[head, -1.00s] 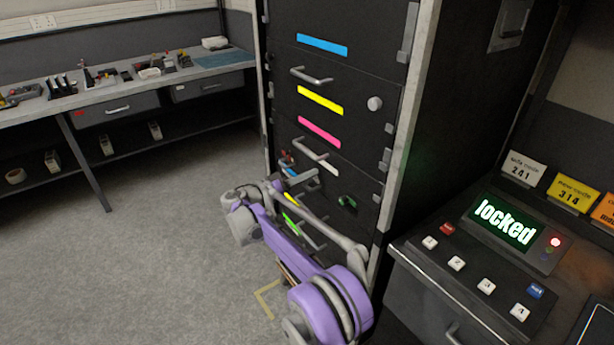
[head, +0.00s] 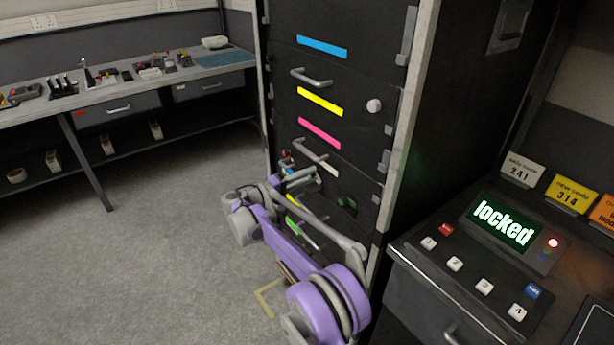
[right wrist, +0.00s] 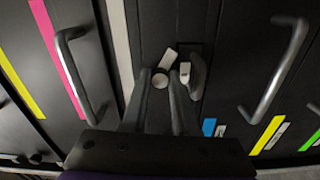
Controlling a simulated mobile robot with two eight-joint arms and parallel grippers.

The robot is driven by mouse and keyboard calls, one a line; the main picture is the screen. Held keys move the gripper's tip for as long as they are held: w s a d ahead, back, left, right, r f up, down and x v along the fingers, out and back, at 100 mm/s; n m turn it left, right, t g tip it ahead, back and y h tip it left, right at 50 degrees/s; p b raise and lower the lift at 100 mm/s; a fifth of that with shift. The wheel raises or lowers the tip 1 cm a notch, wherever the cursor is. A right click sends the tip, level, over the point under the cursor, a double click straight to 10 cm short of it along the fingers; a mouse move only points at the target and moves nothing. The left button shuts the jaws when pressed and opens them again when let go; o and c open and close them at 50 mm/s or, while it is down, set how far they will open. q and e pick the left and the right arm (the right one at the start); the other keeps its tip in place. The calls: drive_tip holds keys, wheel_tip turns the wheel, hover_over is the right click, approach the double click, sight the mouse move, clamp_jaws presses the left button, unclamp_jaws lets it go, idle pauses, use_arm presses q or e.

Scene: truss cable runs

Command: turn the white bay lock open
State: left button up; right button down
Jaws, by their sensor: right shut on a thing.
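How far the lock is turned cannot be told. My left gripper is not in view.
The rack (head: 330,70) has pull handles (head: 311,77) and coloured strips. A control panel at right shows a "locked" display (head: 504,221) with a red light (head: 553,243). A workbench (head: 100,92) stands at back left. The floor (head: 160,230) at left is clear.

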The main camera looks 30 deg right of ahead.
drive_tip(key=n, duration=0.5)
drive_tip(key=shift+s+f+n, duration=0.1)
drive_tip(key=shift+n, duration=0.2)
drive_tip(key=n, duration=0.3)
drive_tip(key=shift+n, duration=0.8)
drive_tip(key=shift+d, duration=0.1)
drive_tip(key=shift+r, duration=0.2)
drive_tip(key=c, duration=0.7)
unclamp_jaws()
